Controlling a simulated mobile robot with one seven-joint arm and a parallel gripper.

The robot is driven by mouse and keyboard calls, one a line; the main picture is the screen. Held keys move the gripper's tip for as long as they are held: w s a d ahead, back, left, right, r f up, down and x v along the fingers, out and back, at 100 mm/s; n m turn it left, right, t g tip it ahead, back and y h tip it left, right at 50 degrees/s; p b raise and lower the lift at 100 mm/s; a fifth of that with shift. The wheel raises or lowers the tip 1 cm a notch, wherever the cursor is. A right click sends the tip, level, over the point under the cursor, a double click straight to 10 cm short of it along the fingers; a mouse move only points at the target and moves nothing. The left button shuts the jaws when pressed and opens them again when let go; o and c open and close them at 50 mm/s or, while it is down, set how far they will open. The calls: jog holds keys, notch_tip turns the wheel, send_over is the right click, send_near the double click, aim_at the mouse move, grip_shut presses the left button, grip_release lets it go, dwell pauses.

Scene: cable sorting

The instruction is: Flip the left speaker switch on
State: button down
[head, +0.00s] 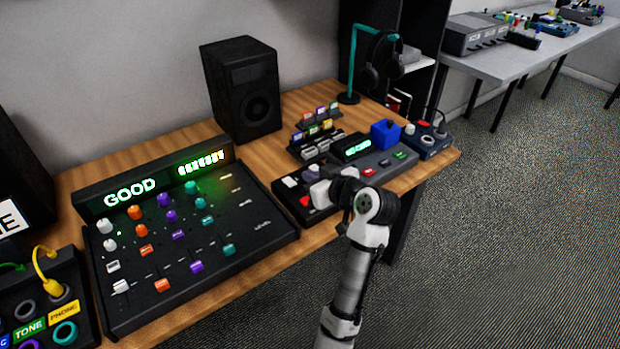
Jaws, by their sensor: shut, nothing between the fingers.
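A black speaker (240,90) stands upright at the back of the wooden desk. A second dark box, likely the left speaker (22,165), is cut off by the left edge. I cannot make out a switch on either one. A low black panel (292,188) with white and red buttons lies right of the mixer. My gripper (318,192) is shut and empty, over the right part of this panel. My wrist hides part of the panel, and I cannot tell whether the fingertips touch it.
A mixer (270,238) with coloured knobs and a lit "GOOD" display fills the desk's middle. A patch box (85,318) with a yellow cable is at lower left. A headphone stand (352,65), a blue cube (384,134) and a small control box (428,142) stand at right.

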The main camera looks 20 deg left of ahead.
jog(key=p, duration=0.1)
send_over(297, 191)
notch_tip(297, 191, down, 2)
jog(key=shift+a+f, duration=0.15)
jog(key=shift+f, duration=0.1)
notch_tip(297, 191, down, 3)
jog(key=shift+r+p, duration=0.2)
jog(key=shift+p, duration=0.25)
jog(key=shift+f, duration=0.9)
